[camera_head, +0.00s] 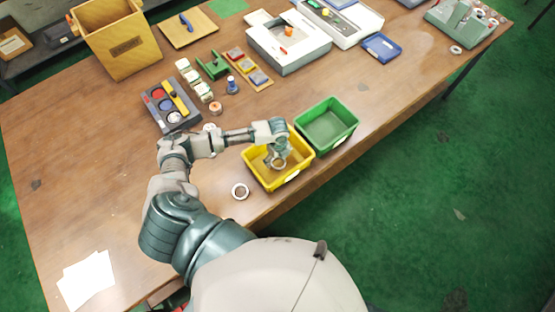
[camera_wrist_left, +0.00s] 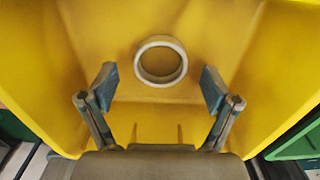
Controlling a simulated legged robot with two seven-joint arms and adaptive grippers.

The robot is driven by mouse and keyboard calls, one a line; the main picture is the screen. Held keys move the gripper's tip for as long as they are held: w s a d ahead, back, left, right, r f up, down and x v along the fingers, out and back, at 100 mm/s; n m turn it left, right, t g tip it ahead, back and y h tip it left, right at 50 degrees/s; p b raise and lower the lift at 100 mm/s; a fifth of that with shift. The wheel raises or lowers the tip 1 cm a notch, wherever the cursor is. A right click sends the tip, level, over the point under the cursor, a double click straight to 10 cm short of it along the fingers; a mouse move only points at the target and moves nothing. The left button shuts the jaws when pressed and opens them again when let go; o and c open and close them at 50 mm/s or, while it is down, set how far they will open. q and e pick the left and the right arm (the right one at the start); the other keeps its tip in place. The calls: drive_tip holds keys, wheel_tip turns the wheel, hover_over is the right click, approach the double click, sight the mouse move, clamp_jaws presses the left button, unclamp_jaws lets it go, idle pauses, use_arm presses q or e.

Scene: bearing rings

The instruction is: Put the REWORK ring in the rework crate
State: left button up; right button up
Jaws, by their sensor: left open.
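A yellow crate (camera_head: 250,164) stands near the table's front edge; its yellow inside fills most of the left wrist view (camera_wrist_left: 100,30). A metal ring (camera_wrist_left: 160,61) lies inside it, apart from both fingers. My left gripper (camera_wrist_left: 158,85) is open and empty, pointing down into the crate with the ring between and beyond its fingertips. In the head view the left gripper (camera_head: 278,158) is over the crate. I cannot read which ring or crate is marked rework. My right gripper is not in view.
A green crate (camera_head: 325,126) stands right beside the yellow one. A dark tray with coloured parts (camera_head: 171,104) and small blocks lie behind my left arm. A blue tray (camera_head: 381,47) is farther right. The table's front left is mostly clear, apart from white papers (camera_head: 86,279).

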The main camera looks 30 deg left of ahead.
sight(278, 162)
use_arm(q)
wheel_tip(278, 162, up, 10)
idle(0.3)
drive_tip(key=shift+d, duration=0.1)
idle(0.4)
